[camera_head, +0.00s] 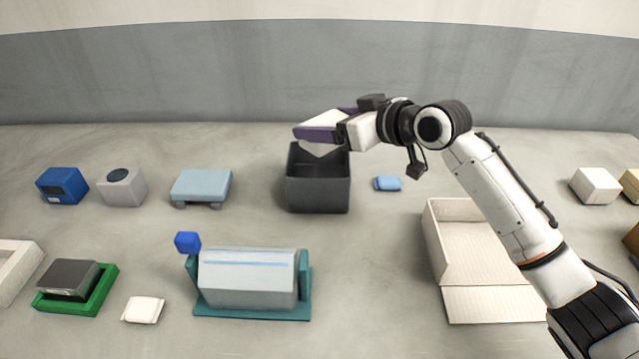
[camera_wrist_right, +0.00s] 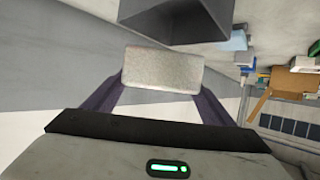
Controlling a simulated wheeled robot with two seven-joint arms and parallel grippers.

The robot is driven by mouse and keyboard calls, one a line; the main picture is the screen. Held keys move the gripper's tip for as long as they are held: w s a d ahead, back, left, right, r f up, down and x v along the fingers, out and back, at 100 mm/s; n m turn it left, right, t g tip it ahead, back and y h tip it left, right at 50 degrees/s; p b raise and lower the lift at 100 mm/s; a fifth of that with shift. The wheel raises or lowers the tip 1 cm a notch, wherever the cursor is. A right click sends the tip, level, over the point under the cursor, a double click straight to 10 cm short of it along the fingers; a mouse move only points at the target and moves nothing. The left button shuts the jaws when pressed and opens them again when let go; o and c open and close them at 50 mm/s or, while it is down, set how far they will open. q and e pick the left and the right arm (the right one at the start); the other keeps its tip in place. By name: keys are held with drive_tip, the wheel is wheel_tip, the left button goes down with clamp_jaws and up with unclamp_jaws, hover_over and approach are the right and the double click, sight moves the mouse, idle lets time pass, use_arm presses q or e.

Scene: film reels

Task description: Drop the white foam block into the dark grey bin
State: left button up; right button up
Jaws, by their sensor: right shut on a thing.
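The white foam block (camera_head: 318,148) is between the purple fingers of my right gripper (camera_head: 318,135), which is shut on it. In the head view the block shows just above the back of the dark grey bin (camera_head: 318,194), partly hidden by the near finger. In the right wrist view the block (camera_wrist_right: 163,68) spans the gap between the two fingers (camera_wrist_right: 160,90), and the bin (camera_wrist_right: 175,18) shows beyond it at the top. The bin stands open-topped on the table; its floor is hidden. My left gripper is in neither view.
A small blue item (camera_head: 388,184) lies right of the bin. A light blue platform (camera_head: 201,186) stands left of it. A grey machine on a teal base (camera_head: 248,278) stands in front. An open cream box (camera_head: 475,245) is at front right, below my right arm.

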drive_tip(key=shift+f, duration=0.15)
drive_tip(key=o, duration=1.1)
drive_tip(key=v, duration=1)
drive_tip(key=shift+b, duration=0.35)
drive_tip(key=shift+s, duration=0.1)
